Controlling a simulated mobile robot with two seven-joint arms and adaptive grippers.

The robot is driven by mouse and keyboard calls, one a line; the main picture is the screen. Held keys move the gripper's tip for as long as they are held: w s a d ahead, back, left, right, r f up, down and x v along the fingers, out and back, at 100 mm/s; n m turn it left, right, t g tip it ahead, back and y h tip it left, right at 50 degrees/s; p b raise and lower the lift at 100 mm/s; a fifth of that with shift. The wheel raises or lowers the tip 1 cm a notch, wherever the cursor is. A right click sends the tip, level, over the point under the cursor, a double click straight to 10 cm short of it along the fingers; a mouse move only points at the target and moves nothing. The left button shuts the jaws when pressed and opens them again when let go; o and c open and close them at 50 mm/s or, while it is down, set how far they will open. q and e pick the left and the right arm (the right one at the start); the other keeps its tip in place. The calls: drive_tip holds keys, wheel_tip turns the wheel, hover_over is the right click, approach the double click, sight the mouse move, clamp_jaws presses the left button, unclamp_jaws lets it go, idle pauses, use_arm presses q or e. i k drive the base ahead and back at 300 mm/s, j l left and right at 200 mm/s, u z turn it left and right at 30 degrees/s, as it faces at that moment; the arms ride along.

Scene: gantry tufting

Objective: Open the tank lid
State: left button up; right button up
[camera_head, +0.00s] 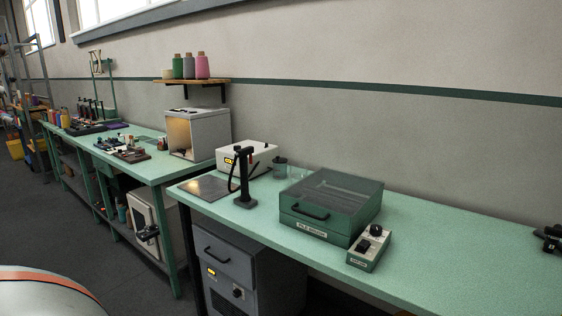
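A green box-shaped tank (318,224) stands on the near green bench in the camera_head view. Its front carries a dark bar handle and a white label too small to read surely. A see-through smoky lid (338,190) covers its top and appears shut. A small control box (369,248) with black knobs sits against its front right corner.
A black stand (244,180), a white unit with a lit display (249,158) and a dark flat plate (205,187) lie left of the tank. A dark object (550,238), partly cut off, is at the right edge. The bench between is clear. A grey cabinet (226,262) stands below.

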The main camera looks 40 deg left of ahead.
sight(279, 160)
drive_tip(key=i+j+u, duration=0.2)
drive_tip(key=j, duration=0.2)
drive_tip(key=j+u, duration=0.2)
drive_tip(key=j, duration=0.25)
drive_tip(key=i+j+u, duration=0.2)
drive_tip(key=j, duration=0.15)
